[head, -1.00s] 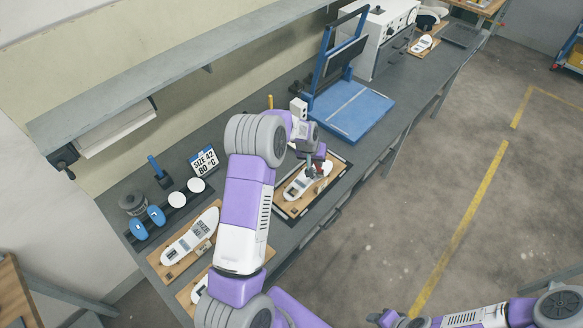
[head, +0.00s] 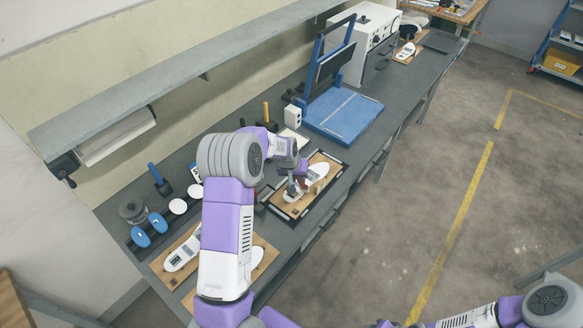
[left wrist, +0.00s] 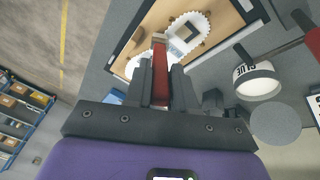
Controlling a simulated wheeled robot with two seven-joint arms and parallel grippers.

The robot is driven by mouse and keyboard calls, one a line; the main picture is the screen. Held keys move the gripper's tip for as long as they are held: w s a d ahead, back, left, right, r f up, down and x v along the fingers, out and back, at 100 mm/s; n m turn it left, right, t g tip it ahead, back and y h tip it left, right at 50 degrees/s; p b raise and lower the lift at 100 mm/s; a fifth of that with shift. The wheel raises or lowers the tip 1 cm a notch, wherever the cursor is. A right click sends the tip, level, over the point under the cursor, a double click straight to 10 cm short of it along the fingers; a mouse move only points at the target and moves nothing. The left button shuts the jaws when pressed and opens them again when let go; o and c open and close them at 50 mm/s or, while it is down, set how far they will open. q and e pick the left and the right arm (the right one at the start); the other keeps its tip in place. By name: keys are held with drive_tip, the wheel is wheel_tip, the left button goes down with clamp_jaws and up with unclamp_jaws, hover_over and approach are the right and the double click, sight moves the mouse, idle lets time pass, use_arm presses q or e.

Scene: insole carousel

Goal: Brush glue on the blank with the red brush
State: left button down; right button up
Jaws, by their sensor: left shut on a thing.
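The white blank (head: 318,171) lies on a wooden board in a black-framed tray (head: 336,192) on the bench. It also shows in the left wrist view (left wrist: 197,27), with a grey square patch and a scalloped edge. My left gripper (head: 294,186) is over the near-left end of the blank and hides part of it. It is shut on the red brush (left wrist: 160,82), whose tip points at the board and blank; whether it touches cannot be told. A white glue pot (left wrist: 258,82) stands beside the tray in the left wrist view. My right gripper is out of view.
A blue press (head: 343,113) stands behind the tray. Other boards with white insoles (head: 181,254) lie at the left, partly behind my arm. A yellow-handled tool (head: 266,112) and a blue-handled tool (head: 155,176) stand toward the wall. A shelf (head: 190,62) runs above the bench.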

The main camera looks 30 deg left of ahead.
use_arm(q)
drive_tip(key=shift+s, duration=0.4)
drive_tip(key=p+v, duration=0.1)
drive_tip(key=v, duration=0.1)
drive_tip(key=shift+w+r, duration=0.1)
drive_tip(key=shift+r, duration=0.25)
drive_tip(key=shift+w+r+p, duration=0.25)
drive_tip(key=shift+r+p, duration=0.2)
drive_tip(key=shift+r, duration=0.55)
drive_tip(key=shift+s+r+p, duration=0.1)
drive_tip(key=shift+r+p, duration=1.05)
drive_tip(key=shift+r, duration=0.6)
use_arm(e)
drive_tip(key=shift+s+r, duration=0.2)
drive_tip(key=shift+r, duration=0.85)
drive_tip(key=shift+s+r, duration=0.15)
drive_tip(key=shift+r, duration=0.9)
